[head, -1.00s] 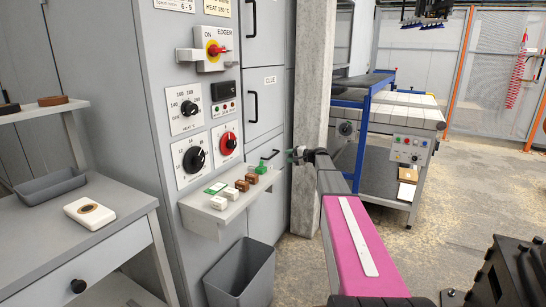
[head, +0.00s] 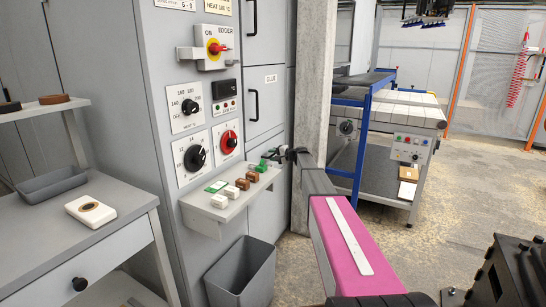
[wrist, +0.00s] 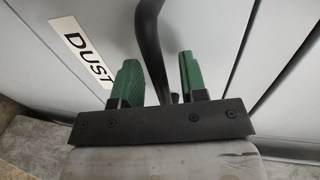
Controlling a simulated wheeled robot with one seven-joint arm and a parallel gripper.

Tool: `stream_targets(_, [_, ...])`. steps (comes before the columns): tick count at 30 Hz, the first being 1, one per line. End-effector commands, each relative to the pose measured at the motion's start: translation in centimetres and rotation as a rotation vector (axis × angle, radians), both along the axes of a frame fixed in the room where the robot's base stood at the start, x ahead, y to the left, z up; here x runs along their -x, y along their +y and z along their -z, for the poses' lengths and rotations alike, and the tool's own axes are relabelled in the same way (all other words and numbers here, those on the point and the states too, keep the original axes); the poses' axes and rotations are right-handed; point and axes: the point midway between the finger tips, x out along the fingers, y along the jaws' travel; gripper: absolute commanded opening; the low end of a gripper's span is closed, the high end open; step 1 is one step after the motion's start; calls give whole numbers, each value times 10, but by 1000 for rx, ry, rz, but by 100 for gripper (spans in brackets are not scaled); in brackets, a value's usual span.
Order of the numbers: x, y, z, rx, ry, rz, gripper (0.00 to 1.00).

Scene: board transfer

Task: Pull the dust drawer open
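The dust drawer (wrist: 100,75) has a grey front with a white DUST label (wrist: 85,50) in the wrist view. Its black bar handle (wrist: 150,45) runs between the two green fingers of my gripper (wrist: 158,80). Gaps show on both sides of the bar, so the gripper is open around it and not clamped. In the head view my gripper (head: 274,156) is at the cabinet's lower front, below the GLUE drawer, and it hides most of the dust handle there. The drawer front looks flush with the cabinet.
A small shelf (head: 216,212) with several blocks juts out left of my gripper, above a grey bin (head: 242,275). A concrete pillar (head: 315,80) stands close on the right. A blue-framed rack (head: 362,140) is beyond it. Floor right of my arm is partly clear.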

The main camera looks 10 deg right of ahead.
Motion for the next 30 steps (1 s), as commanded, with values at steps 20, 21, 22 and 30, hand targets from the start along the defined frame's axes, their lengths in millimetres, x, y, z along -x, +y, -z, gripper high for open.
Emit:
stream_targets(20, [16,-20,0,0,0,0,0])
stream_targets(21, [21,-25,0,0,0,0,0])
stream_targets(22, [24,-31,0,0,0,1,0])
stream_targets(30, [66,-87,0,0,1,1,0])
